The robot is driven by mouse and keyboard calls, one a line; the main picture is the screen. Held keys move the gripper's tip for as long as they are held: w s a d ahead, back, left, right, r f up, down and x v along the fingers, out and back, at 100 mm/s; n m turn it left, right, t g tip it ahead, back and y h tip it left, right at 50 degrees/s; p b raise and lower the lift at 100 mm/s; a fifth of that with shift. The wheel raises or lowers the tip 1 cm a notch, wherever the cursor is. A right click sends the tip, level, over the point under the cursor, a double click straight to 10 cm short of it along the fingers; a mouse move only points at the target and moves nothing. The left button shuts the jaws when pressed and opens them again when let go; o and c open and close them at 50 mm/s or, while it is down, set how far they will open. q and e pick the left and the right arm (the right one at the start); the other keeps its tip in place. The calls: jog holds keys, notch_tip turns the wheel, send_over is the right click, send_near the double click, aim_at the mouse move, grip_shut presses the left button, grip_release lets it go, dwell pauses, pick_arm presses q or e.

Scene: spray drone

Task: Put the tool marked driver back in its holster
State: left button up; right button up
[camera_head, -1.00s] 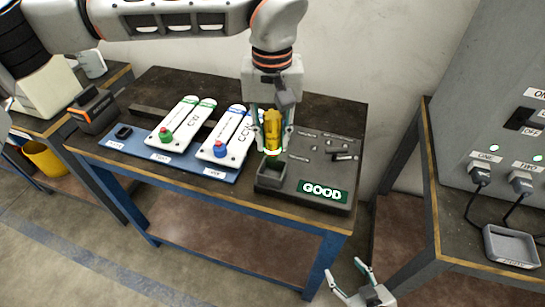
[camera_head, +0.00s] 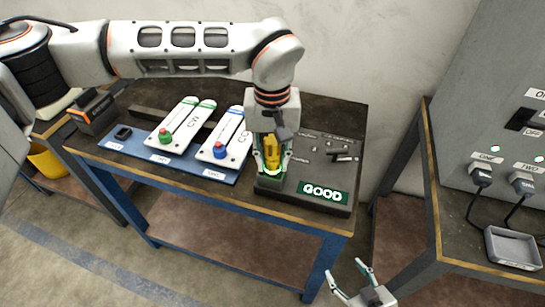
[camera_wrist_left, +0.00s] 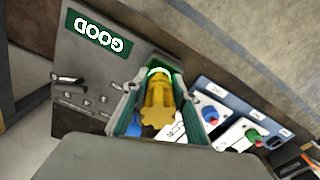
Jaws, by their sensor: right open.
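A yellow tool (camera_head: 271,150) with a pale ring near its lower end is upright between the fingers of my left gripper (camera_head: 273,170), which is shut on it. No driver marking is readable on it. Its lower end is at the small dark open-topped box (camera_head: 268,187) on the front left of the dark board; the fingers cover much of the box, so I cannot tell how deep the tool sits. In the left wrist view the yellow tool (camera_wrist_left: 158,105) is between the green-padded fingers. My right gripper (camera_head: 350,282) is open and empty, low in front of the bench.
The dark board (camera_head: 312,170) bears a green GOOD sign (camera_head: 323,192) and several small parts. White rotor packs with a green knob (camera_head: 165,137) and a blue knob (camera_head: 219,150) lie on the blue mat (camera_head: 135,145), left. A grey cabinet and tray (camera_head: 512,248) stand right.

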pick_arm(q)
jog(key=shift+o, duration=0.9)
jog(key=shift+r, duration=0.1)
notch_tip(320, 180, up, 12)
jog(key=shift+r+p, duration=0.1)
jog(key=shift+p, duration=0.25)
